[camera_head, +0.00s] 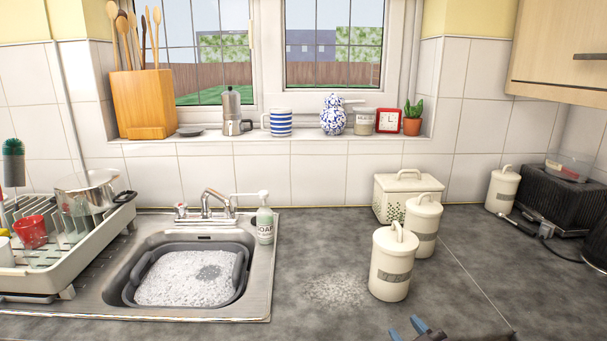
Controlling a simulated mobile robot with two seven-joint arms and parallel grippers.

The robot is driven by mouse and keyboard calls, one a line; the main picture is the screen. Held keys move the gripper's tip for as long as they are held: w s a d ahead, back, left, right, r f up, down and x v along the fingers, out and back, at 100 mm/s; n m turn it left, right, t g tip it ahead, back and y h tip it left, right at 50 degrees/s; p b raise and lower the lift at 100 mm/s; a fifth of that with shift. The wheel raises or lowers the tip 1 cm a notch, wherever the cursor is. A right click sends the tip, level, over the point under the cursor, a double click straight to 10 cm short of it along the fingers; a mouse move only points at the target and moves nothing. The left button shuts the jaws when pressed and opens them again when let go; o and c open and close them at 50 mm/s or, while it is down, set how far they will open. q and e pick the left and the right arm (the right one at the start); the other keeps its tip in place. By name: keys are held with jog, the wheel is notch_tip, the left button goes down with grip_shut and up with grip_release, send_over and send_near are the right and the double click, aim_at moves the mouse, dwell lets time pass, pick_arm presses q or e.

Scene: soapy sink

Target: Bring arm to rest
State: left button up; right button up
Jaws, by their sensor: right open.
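My right gripper (408,330) shows only in part at the bottom edge of the head view, right of centre. Its two blue fingertips are apart and nothing shows between them. It is over the front of the grey worktop (480,275), in front of the nearest cream canister (392,270) and apart from it. Most of my right arm is cut off by the frame. My left gripper is not in view.
A sink with a grey basin of suds (185,275) is at left, with a soap bottle (265,222) behind its right corner. A dish rack (40,265) stands far left. More canisters (424,222) and a bread bin (400,190) stand behind. A foamy patch (335,290) marks the worktop.

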jog(key=s+d+f+m+g+h, duration=0.2)
jog(key=s+d+f+m, duration=0.1)
jog(key=s+f, duration=0.7)
jog(key=s+d+f+m+g+h, duration=0.2)
jog(key=s+d+f+m+g, duration=0.1)
jog(key=s+f, duration=0.8)
jog(key=s+d, duration=0.1)
jog(key=s, duration=0.2)
jog(key=shift+d+g+h, duration=0.3)
jog(key=shift+d, duration=0.05)
